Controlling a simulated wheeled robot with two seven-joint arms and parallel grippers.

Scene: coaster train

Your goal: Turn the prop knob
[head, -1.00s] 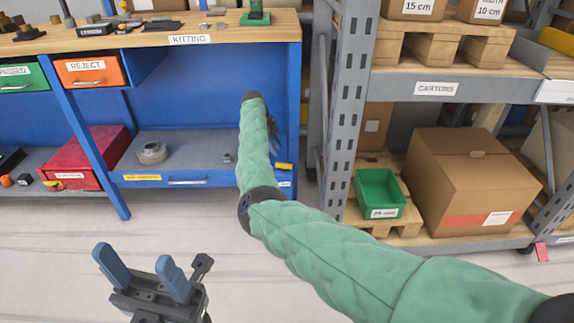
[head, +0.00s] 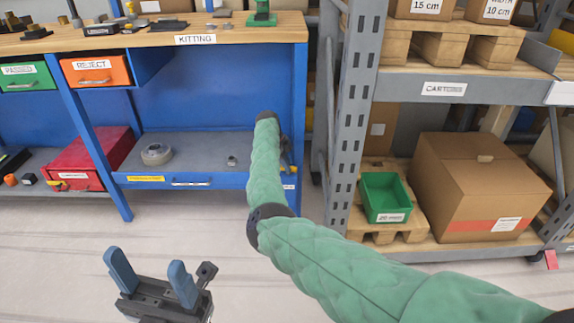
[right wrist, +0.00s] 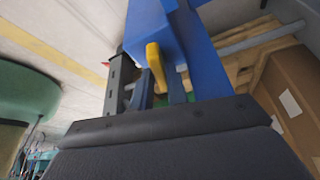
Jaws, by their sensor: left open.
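The prop knob is a yellow handle (right wrist: 155,62) on the blue post of the bench in the right wrist view. It lies in line with the space between the fingers of my right gripper (right wrist: 163,86); whether they touch it is unclear. In the head view my right gripper (head: 286,152) is mostly hidden behind my green-sleeved right arm, beside the right end of the blue bench (head: 299,90). My left gripper (head: 150,274) is open and empty above the floor, at the lower left.
A grey rack (head: 352,130) stands close to the right of the bench. It holds a green bin (head: 384,192) and a large carton (head: 478,185). A grey tape roll (head: 157,153) sits on the bench's lower shelf. The floor in front is clear.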

